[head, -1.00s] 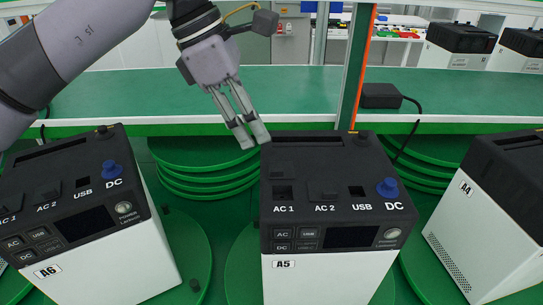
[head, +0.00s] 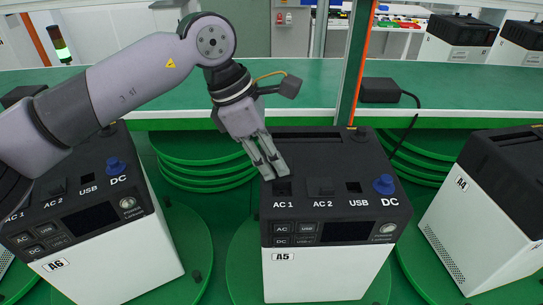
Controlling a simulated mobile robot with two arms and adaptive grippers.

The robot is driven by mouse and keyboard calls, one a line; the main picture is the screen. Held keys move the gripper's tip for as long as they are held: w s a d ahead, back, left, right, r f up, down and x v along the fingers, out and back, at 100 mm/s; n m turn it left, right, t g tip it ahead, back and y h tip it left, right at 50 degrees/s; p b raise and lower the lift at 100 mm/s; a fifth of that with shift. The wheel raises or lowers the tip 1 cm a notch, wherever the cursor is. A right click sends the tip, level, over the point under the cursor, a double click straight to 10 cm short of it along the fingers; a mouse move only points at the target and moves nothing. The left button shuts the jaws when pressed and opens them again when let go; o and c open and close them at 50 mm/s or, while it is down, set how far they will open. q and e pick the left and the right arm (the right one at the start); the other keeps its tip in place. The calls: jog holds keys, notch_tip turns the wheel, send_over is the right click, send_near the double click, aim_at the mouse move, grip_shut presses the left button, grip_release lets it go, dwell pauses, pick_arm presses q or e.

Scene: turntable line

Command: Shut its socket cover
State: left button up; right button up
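The power station A5 (head: 322,270) stands upright in the middle of the head view, white with a dark top. Its AC 1 socket (head: 282,189) shows as an open dark recess. The AC 1 cover, raised behind the socket a second ago, is now mostly hidden by my fingers. The AC 2 cover (head: 321,186) lies over its socket. My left gripper (head: 273,173) looks shut and empty, its fingertips just behind the AC 1 socket; I cannot tell if they touch the cover. My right gripper is not in view.
Station A6 (head: 110,270) is at left, under my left arm, and A4 (head: 470,240) is at right. A5's blue DC cap (head: 384,184) sits at its right. A green shelf (head: 310,90) and a black adapter (head: 379,91) with cable lie behind. A post (head: 352,65) rises behind A5.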

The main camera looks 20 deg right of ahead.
pick_arm(q)
grip_shut()
dwell(0.5)
